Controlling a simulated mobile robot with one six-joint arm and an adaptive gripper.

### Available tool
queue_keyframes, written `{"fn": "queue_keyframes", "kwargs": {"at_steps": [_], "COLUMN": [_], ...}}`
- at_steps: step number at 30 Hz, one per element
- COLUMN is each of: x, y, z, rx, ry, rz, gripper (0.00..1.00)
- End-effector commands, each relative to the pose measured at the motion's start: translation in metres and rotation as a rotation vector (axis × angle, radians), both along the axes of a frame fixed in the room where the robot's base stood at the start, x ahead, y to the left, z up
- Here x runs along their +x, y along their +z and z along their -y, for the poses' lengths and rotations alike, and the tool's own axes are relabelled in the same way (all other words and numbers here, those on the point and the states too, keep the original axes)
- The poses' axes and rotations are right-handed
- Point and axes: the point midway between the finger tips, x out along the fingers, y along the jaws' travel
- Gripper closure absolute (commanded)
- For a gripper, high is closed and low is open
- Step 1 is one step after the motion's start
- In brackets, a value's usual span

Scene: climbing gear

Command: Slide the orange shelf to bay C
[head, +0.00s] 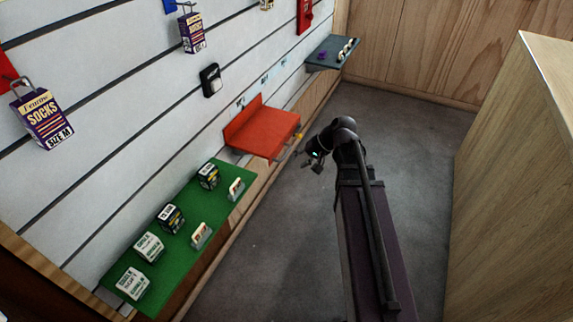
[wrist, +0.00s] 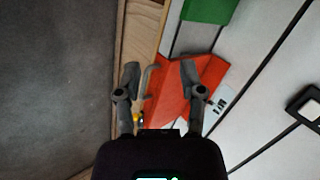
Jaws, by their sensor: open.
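The orange shelf (head: 268,132) is mounted on the slatted white wall, between a green shelf and a blue-grey shelf. It is empty on top. My gripper (head: 309,158) is just off its front edge, on the aisle side. In the wrist view my gripper (wrist: 160,72) is open, with one finger over the orange shelf (wrist: 178,92) and the other outside its front edge. A slim grey handle-like piece (wrist: 149,78) at that edge lies between the fingers. Small pale labels (head: 265,80) run along the wall; their letters are too small to read.
The green shelf (head: 190,216) holds several small boxes at the near left. The blue-grey shelf (head: 325,54) with small items is farther along. Sock packs (head: 42,116) hang above. A wooden counter (head: 520,180) stands at right; the grey floor (head: 400,120) between is clear.

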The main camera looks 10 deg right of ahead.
Motion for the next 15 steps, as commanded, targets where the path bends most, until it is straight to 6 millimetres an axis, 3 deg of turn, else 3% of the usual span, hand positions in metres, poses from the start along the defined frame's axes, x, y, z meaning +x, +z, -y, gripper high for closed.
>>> {"fn": "queue_keyframes", "kwargs": {"at_steps": [1, 15], "x": [0.007, 0.055], "y": [-0.017, -0.068], "z": [0.004, 0.037], "rx": [0.03, 0.307], "ry": [-0.015, -0.143], "rz": [0.009, 0.108], "gripper": [0.49, 0.49]}}
